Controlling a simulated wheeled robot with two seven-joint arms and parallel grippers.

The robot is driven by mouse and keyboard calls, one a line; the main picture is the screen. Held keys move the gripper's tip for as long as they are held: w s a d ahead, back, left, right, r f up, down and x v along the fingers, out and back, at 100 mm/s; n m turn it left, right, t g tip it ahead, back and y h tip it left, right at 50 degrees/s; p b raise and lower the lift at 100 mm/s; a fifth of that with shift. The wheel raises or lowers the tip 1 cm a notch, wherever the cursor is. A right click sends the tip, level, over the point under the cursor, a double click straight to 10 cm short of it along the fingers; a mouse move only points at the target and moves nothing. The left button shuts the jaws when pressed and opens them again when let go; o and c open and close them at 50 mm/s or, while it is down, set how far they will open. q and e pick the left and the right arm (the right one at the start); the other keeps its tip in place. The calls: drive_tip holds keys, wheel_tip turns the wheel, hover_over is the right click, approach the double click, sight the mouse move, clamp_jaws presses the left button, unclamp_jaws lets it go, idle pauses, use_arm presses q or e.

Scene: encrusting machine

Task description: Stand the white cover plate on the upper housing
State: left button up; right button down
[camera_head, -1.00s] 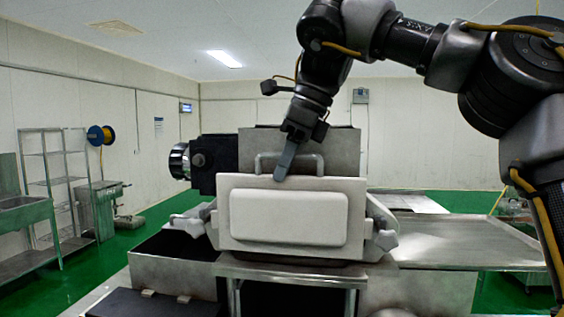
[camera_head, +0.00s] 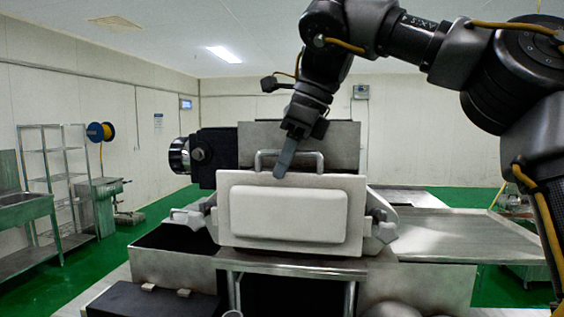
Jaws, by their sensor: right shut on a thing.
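The white cover plate (camera_head: 290,214) stands upright at the centre, with a raised rounded panel on its face. A grey bar handle (camera_head: 300,154) shows just above its top edge. My right gripper (camera_head: 284,162) comes down from above and is shut at the plate's top edge, left of the handle's middle. I cannot tell whether the plate touches the housing. My left gripper is not in view.
Clamp-like metal parts (camera_head: 186,216) flank the plate on both sides. A metal table (camera_head: 465,236) extends to the right. A dark box with a round silver end (camera_head: 180,157) is at the left. A shelf rack (camera_head: 55,170) stands by the left wall.

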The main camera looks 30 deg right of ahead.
drive_tip(key=shift+r+p, duration=0.7)
drive_tip(key=shift+r, duration=0.3)
drive_tip(key=shift+r, duration=0.15)
idle(0.7)
drive_tip(key=shift+f+b, duration=0.4)
drive_tip(key=shift+f, duration=0.45)
drive_tip(key=shift+f, duration=0.35)
